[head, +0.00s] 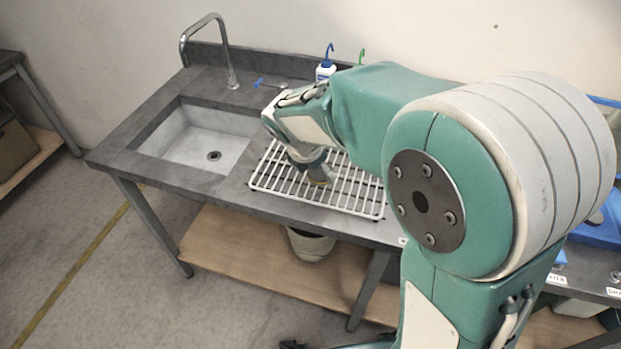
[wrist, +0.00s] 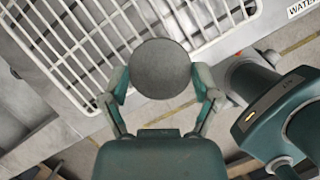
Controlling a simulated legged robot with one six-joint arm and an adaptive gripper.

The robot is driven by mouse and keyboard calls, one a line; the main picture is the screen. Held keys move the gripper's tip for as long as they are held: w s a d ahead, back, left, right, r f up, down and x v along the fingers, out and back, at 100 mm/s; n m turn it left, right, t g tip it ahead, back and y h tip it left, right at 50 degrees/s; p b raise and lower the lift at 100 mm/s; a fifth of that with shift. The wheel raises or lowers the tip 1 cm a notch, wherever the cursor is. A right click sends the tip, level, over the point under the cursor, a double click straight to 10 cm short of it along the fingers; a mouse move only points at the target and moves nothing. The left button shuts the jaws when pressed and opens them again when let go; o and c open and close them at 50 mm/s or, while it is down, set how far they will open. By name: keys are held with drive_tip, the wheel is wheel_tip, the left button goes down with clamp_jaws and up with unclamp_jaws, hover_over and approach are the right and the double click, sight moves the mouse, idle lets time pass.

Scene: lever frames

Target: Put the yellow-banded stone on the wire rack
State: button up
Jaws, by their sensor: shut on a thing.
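My gripper (wrist: 160,85) is shut on a round dark grey stone (wrist: 160,68), held between its two fingers in the wrist view. In the head view, my gripper (head: 312,160) is over the wire rack, with the stone (head: 320,176) at its fingertips, partly hidden. A yellowish tint shows on the stone there, but no clear band shows in the wrist view. The white wire rack (head: 262,186) lies on the counter right of the sink; its bars also show behind the stone in the wrist view (wrist: 75,50). I cannot tell whether the stone touches the rack.
A grey sink (head: 185,155) with a curved tap (head: 228,60) is to the left. A wash bottle with a blue top (head: 326,68) stands behind the rack. A bucket (head: 310,244) sits on the lower wooden shelf. My arm hides much of the counter's right side.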

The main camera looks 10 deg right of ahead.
sight(316, 187)
drive_tip(key=w+f, duration=0.2)
drive_tip(key=f, duration=0.1)
drive_tip(key=shift+d, duration=0.15)
drive_tip(key=shift+w+d+f, duration=0.1)
drive_tip(key=shift+w+d, duration=0.05)
drive_tip(key=shift+w, duration=0.05)
drive_tip(key=f, duration=0.3)
drive_tip(key=shift+w+a+f, duration=0.1)
drive_tip(key=shift+a+f, duration=0.05)
drive_tip(key=shift+a, duration=0.25)
drive_tip(key=shift+a+f, duration=0.1)
drive_tip(key=shift+a, duration=0.35)
drive_tip(key=shift+d+f, duration=0.1)
drive_tip(key=shift+d, duration=0.15)
drive_tip(key=o, duration=1)
drive_tip(key=shift+d, duration=0.3)
